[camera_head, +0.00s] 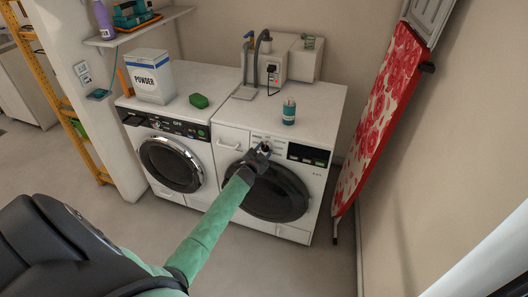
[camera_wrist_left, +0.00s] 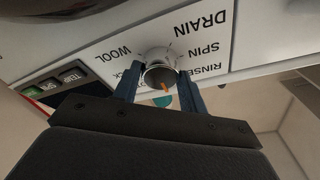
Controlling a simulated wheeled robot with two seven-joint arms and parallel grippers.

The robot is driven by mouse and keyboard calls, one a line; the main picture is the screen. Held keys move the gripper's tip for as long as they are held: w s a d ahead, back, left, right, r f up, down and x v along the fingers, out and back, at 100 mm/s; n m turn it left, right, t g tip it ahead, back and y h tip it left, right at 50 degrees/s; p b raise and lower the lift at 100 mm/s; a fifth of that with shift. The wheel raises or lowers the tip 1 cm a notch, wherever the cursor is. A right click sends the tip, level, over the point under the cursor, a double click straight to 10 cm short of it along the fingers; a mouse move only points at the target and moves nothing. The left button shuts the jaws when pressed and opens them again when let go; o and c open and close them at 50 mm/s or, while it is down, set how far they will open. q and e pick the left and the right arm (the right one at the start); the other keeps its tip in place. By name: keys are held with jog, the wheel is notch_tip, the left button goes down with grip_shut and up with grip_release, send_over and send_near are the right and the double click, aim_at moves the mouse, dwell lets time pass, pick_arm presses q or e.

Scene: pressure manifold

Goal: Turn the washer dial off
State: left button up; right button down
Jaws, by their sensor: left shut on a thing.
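The washer (camera_head: 228,150) is the right-hand white machine, with a dark round door. Its dial (camera_wrist_left: 158,68) is a silver knob with an orange mark, on a white panel that appears upside down in the left wrist view. Labels DRAIN, SPIN, RINSE and WOOL stand around the dial; other labels are hidden behind my fingers. My left gripper (camera_wrist_left: 160,92) is shut on the dial, one finger on each side. In the head view my left gripper (camera_head: 262,150) is at the washer's front panel and covers most of the dial. My right gripper is not in view.
A second machine (camera_head: 168,128) with a black panel stands to the left. A powder box (camera_head: 152,82), a green item (camera_head: 199,101) and a teal bottle (camera_head: 289,111) are on top. A red floral ironing board (camera_head: 385,100) leans at the right. The floor in front is clear.

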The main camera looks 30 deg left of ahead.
pick_arm(q)
jog(key=o, duration=1)
jog(key=shift+s+f, duration=0.2)
jog(key=shift+s, duration=0.35)
jog(key=shift+s+d+r+b, duration=0.15)
jog(key=shift+s+b, duration=0.25)
jog(key=shift+s, duration=0.7)
jog(key=shift+s+d+b, duration=0.2)
jog(key=shift+s+b, duration=0.2)
jog(key=shift+s, duration=0.7)
jog(key=shift+s+d+r+b, duration=0.15)
jog(key=shift+s+b, duration=0.25)
jog(key=shift+s, duration=0.7)
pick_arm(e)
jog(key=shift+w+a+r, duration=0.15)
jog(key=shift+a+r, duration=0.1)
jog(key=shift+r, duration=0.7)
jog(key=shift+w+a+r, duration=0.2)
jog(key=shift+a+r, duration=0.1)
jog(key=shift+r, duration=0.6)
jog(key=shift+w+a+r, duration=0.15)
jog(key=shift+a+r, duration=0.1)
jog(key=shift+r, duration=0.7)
pick_arm(q)
jog(key=shift+f, duration=0.1)
